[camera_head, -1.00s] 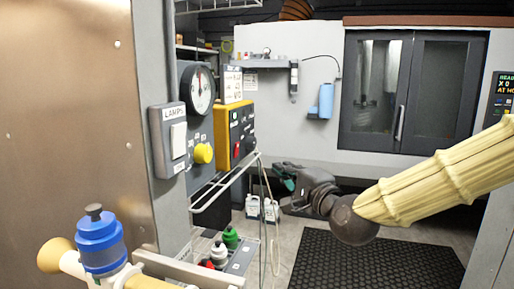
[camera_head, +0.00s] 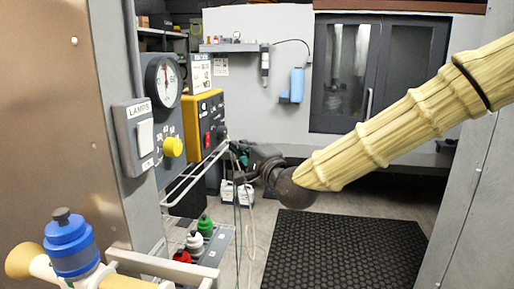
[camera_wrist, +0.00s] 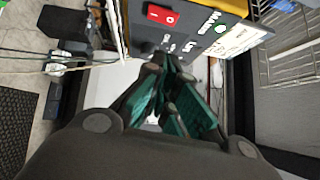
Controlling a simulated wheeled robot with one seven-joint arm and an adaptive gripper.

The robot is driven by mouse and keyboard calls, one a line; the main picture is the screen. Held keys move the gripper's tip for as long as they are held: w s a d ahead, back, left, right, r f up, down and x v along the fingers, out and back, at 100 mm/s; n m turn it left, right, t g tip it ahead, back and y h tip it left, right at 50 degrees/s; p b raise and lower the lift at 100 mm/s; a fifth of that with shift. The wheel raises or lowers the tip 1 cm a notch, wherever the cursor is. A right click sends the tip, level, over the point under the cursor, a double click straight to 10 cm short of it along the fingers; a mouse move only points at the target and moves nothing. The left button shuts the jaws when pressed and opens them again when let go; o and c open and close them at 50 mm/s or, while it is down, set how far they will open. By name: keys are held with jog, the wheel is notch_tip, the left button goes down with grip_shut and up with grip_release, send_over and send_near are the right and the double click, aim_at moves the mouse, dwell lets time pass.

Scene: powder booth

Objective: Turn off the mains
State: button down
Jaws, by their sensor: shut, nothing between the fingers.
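A yellow-edged dark control box (camera_head: 205,118) is mounted beyond the gauge panel at the left of the head view. Lettering near these is turned sideways and hard to read. My gripper (camera_head: 241,157) is to the right of the box and slightly lower. Its teal-padded fingers (camera_wrist: 177,100) are shut and empty, apart from the switch in the wrist view.
A lamps switch (camera_head: 145,138), a yellow knob (camera_head: 173,147) and a round gauge (camera_head: 163,81) are on the nearer panel. A wire rack (camera_head: 195,175) juts out below the box. Capped bottles (camera_head: 205,225) stand low down. The black floor mat (camera_head: 345,248) is clear.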

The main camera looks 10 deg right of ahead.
aim_at(207, 140)
jog(key=w+a+p, duration=0.3)
jog(key=w+a, duration=0.1)
jog(key=a, duration=0.1)
jog(key=shift+w+a+r, duration=0.25)
jog(key=shift+w+r, duration=0.05)
jog(key=shift+r, duration=0.1)
